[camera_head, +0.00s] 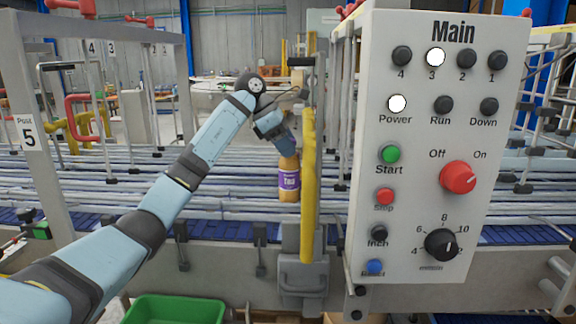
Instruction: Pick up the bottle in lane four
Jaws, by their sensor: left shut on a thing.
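A bottle (289,183) with an orange-brown body and a purple label stands upright on the conveyor lanes (230,189), just left of a yellow post. My left arm reaches in from the left, and its gripper (284,148) points down at the bottle's top. The gripper is shut on the bottle's upper end, and its fingertips are small and hard to make out. I cannot tell which lane number the bottle stands in. My right gripper is not in view.
A grey control panel (415,190) marked Main fills the right side, close to me. The yellow post (309,190) stands right beside the bottle. A green bin (175,308) sits low in front. The lanes left of the bottle look clear.

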